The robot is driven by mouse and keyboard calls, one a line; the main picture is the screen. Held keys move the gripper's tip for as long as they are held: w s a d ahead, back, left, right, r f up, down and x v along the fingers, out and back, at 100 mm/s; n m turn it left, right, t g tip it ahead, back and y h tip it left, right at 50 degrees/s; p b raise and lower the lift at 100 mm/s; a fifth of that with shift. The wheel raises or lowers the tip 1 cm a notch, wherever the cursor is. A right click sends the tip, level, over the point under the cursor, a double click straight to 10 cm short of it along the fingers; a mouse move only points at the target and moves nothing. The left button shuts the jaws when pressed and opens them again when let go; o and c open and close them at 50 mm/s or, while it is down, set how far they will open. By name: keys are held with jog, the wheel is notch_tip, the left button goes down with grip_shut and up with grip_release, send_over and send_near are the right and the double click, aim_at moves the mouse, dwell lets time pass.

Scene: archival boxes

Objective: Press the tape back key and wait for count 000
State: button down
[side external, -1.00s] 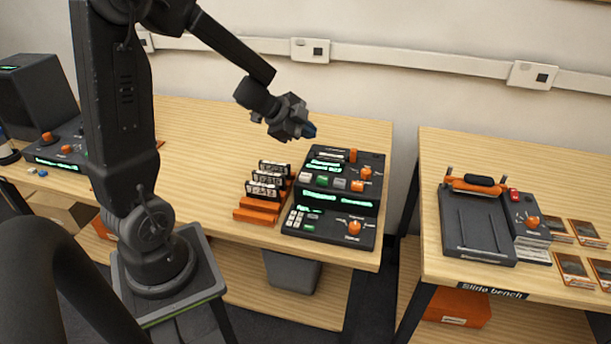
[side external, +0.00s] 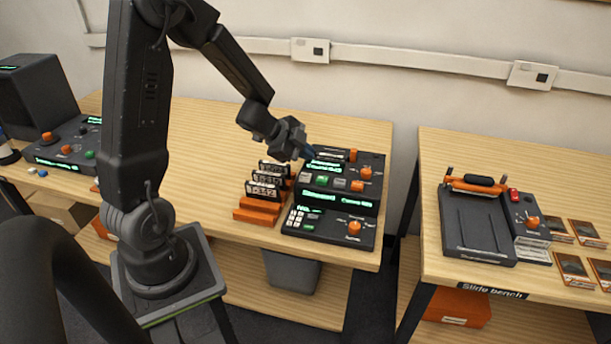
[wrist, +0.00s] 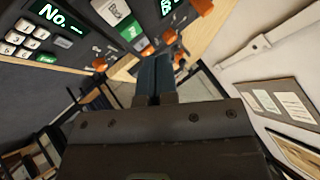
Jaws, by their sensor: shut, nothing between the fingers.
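The black tape console (side external: 368,207) stands on the wooden bench, with green lit displays above and below a row of keys. The row has a white key (side external: 307,177), a green key (side external: 322,181), a grey key (side external: 339,184) and an orange one (side external: 357,186). The key labels and the count are too small to read. My gripper (side external: 311,153) is shut and empty, its blue fingertips near the console's upper left, in front of the upper display. In the wrist view its fingers (wrist: 155,78) point toward the console; the white key (wrist: 112,10) and green key (wrist: 130,30) show there. I see no clear contact.
An orange rack (side external: 257,214) with several numbered cards stands just left of the console. Orange knobs (side external: 354,228) stick up from the console. A second bench (side external: 450,268) with a slide device (side external: 475,225) stands right, across a gap. The bench behind the rack is clear.

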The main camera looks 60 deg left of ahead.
aim_at(305, 177)
jog(key=shift+f, duration=1.85)
jog(key=shift+f, duration=0.1)
dwell(0.5)
jog(key=shift+f, duration=0.3)
jog(key=shift+f, duration=0.45)
dwell(0.7)
jog(key=shift+r, duration=0.9)
jog(key=shift+r, duration=2.5)
dwell(0.6)
